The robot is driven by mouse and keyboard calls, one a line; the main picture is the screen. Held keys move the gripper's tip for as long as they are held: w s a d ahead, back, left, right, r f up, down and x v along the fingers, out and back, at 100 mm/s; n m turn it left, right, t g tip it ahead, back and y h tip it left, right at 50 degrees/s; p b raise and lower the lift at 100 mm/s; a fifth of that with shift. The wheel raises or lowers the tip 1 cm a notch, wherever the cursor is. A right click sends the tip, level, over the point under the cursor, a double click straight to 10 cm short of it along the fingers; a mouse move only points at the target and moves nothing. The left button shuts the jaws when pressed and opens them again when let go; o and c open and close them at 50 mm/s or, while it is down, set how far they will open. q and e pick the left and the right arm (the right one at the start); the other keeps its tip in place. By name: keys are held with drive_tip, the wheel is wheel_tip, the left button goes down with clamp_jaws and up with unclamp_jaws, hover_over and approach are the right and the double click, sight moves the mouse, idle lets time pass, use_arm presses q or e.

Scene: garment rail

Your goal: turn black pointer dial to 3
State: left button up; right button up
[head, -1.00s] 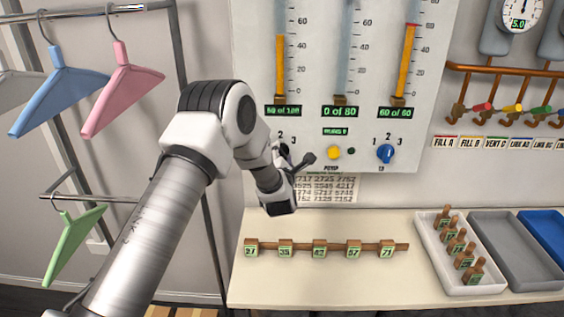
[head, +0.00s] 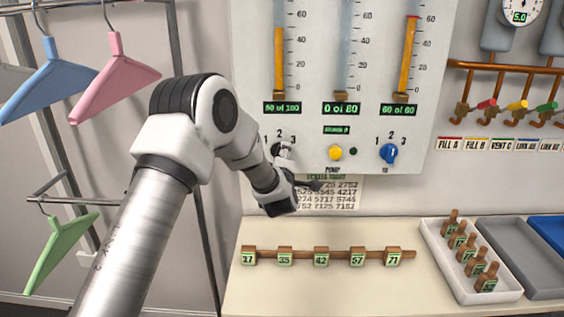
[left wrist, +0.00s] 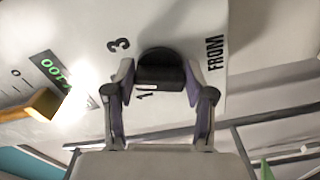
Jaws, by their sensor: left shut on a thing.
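The black pointer dial (left wrist: 160,70) sits on the pale panel, with a printed 3, a 1 and the word FROM around it in the left wrist view. My left gripper (left wrist: 160,82) is shut on the dial, one finger on each side. I cannot tell which digit the pointer faces. My right gripper is in neither view.
A yellow button (head: 336,153) and a blue dial (head: 388,153) are right of the black dial. Below, the table (head: 330,290) holds a wooden bar of numbered tags (head: 321,257) and a white tray (head: 448,263). Hangers (head: 115,75) hang at the left.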

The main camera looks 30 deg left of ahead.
use_arm(q)
drive_tip(key=m, duration=0.6)
drive_tip(key=shift+a+r+b, duration=0.1)
drive_tip(key=shift+a+b, duration=0.05)
drive_tip(key=shift+b, duration=0.25)
drive_tip(key=o, duration=1.2)
drive_tip(key=shift+c, duration=0.2)
drive_tip(key=shift+w+f, duration=0.1)
drive_tip(key=shift+f, duration=0.1)
drive_tip(key=v, duration=1.2)
drive_tip(key=shift+a, duration=0.1)
